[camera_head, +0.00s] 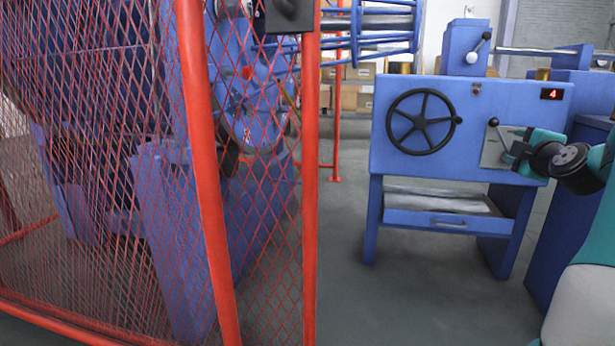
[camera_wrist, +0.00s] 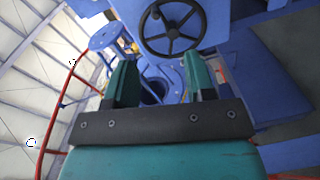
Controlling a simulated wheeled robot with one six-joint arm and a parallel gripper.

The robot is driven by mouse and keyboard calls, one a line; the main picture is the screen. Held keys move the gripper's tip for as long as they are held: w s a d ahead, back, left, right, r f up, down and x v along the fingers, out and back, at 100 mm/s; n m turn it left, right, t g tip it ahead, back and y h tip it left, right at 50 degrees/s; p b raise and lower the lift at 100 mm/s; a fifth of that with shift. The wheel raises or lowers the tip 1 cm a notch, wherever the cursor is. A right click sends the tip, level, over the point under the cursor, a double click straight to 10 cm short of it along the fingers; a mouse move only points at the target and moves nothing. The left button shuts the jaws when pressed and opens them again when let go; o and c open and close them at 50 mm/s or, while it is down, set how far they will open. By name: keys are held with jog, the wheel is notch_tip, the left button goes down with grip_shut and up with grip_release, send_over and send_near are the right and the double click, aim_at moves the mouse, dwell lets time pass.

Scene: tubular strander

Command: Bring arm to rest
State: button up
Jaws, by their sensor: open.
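My arm, teal and grey with a black wrist, comes in from the right edge of the head view. My gripper (camera_head: 520,148) is in front of the right part of the blue panel. There it overlaps a grey plate (camera_head: 494,152) with a black-knobbed lever (camera_head: 494,123); I cannot tell whether they touch. In the wrist view the two teal fingers of my gripper (camera_wrist: 163,78) stand apart with nothing between them. A black handwheel (camera_wrist: 173,30) shows beyond them.
The blue cabinet (camera_head: 390,165) carries a handwheel (camera_head: 421,122) and a red display reading 4 (camera_head: 551,94). A red mesh guard (camera_head: 309,200) fills the left, with blue machinery behind it. Grey floor (camera_head: 410,300) is clear between guard and arm.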

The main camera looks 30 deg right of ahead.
jog(key=w+a+f+m+g+y, duration=0.1)
jog(key=w+a+f+y, duration=0.25)
jog(key=a, duration=0.45)
jog(key=w+a+f+m+g+y, duration=0.1)
jog(key=w+a+f+g+y, duration=0.2)
jog(key=a, duration=0.6)
jog(key=w+a+f+m+y, duration=0.1)
jog(key=w+a+f+y, duration=0.25)
jog(key=a, duration=0.45)
jog(key=s+a+f+m+g, duration=0.3)
jog(key=s+a+f+g, duration=0.15)
jog(key=a, duration=0.45)
jog(key=s+a+f+m+g, duration=0.25)
jog(key=s+a, duration=0.35)
jog(key=a, duration=0.3)
jog(key=s+a+r+n+g+y+p, duration=0.1)
jog(key=s+a+r+n+p, duration=0.1)
jog(key=s+a+r+p, duration=0.5)
jog(key=s+a+r+n+g+y+p, duration=0.1)
jog(key=a+r+n+y+p, duration=0.15)
jog(key=r+p, duration=0.6)
jog(key=s+a+r+n+g+y+p, duration=0.1)
jog(key=s+a+r+n+p, duration=0.3)
jog(key=r, duration=0.7)
notch_tip(320, 180, up, 34)
jog(key=m+p, duration=0.1)
jog(key=p, duration=3.3)
jog(key=shift+w+a+r, duration=0.15)
jog(key=shift+w+r, duration=0.05)
jog(key=shift+w, duration=0.15)
